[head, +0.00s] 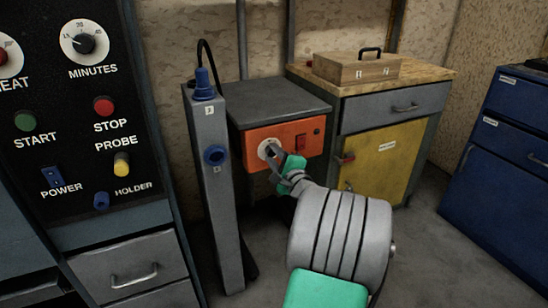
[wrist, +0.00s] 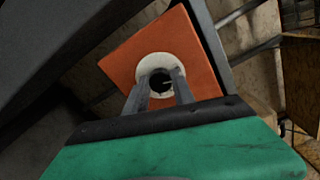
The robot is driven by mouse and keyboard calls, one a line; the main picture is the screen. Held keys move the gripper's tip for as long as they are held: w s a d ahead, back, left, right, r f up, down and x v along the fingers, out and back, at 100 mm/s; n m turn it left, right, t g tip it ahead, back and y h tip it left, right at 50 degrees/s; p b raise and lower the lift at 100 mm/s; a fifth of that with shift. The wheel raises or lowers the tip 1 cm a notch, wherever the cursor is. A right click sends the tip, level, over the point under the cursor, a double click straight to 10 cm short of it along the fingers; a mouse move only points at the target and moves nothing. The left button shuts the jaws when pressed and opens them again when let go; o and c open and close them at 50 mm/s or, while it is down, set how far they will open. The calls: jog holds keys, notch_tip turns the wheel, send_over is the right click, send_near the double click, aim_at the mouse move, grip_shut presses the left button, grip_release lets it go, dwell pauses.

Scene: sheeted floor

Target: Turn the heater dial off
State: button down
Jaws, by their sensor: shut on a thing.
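The heater is a grey box with an orange front panel (head: 300,133). Its dial (head: 266,149) is a dark knob on a pale round plate at the panel's left side. In the wrist view the dark dial (wrist: 161,83) sits on a pale ring in the orange panel (wrist: 198,62). My gripper (head: 273,156) reaches the panel from the front right, its fingers shut on the dial. In the wrist view my gripper (wrist: 158,88) has one finger on each side of the knob. The dial's markings and pointer cannot be read.
A grey post (head: 217,185) with blue knobs stands close left. A control cabinet (head: 85,110) fills the left. A yellow-doored cabinet (head: 385,165) with a wooden box (head: 350,70) on top stands right.

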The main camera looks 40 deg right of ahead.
jog(key=shift+f+n+b, duration=0.1)
jog(key=shift+n+b, duration=0.6)
jog(key=shift+n, duration=1.2)
jog(key=c, duration=1.1)
grip_release()
jog(key=shift+o, duration=0.2)
jog(key=p+v, duration=0.1)
jog(key=v, duration=0.6)
jog(key=shift+s+p, duration=0.4)
jog(key=shift+a, duration=0.15)
